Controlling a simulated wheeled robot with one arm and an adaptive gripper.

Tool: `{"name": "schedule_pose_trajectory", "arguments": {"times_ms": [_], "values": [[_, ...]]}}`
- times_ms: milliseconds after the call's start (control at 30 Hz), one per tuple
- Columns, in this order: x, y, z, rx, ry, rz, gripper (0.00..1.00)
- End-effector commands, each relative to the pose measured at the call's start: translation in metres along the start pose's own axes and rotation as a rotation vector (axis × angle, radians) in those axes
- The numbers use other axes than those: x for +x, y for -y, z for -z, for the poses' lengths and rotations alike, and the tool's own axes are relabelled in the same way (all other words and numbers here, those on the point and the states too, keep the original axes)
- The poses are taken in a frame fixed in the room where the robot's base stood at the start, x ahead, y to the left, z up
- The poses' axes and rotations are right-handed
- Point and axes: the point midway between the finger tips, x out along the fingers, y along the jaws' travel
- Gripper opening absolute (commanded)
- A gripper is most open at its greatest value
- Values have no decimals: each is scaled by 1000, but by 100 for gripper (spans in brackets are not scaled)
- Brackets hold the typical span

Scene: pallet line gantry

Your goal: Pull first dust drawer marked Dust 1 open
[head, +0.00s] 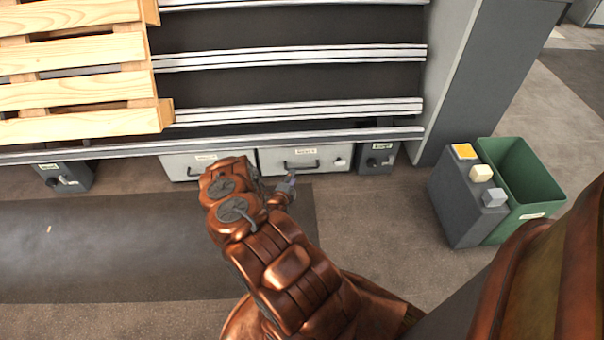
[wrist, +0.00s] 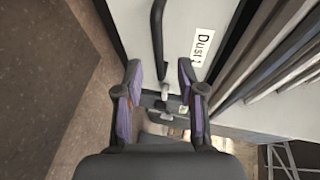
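The drawer marked Dust 1 (wrist: 130,30) fills the upper middle of the wrist view, its white label (wrist: 203,47) turned sideways. Its black bar handle (wrist: 157,35) runs up from between my fingertips. In the head view two pale drawers sit low under the gantry, a left one (head: 178,166) and a right one (head: 330,152); their labels are too small to read. My gripper (wrist: 158,66) is open, purple pads either side of the handle's lower end in the picture; contact cannot be told. In the head view my arm hides part of the left drawer and most of my gripper.
A wooden pallet (head: 80,85) lies on the rails (head: 290,55) above. Dark grey boxes (head: 63,177) and (head: 377,160) flank the drawers. A green bin (head: 530,170) and a grey block-topped stand (head: 460,205) are at right.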

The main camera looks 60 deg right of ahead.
Motion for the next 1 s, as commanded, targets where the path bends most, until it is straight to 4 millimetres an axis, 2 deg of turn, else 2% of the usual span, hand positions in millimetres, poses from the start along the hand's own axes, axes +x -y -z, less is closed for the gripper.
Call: {"name": "schedule_pose_trajectory", "arguments": {"times_ms": [100, 367, 800, 1000], "values": [[4, -7, 14, 2, -14, 31, 39], [13, -6, 18, 7, -18, 43, 39], [64, -4, 18, 7, -17, 44, 39], [79, -4, 19, 5, -17, 41, 39]]}}
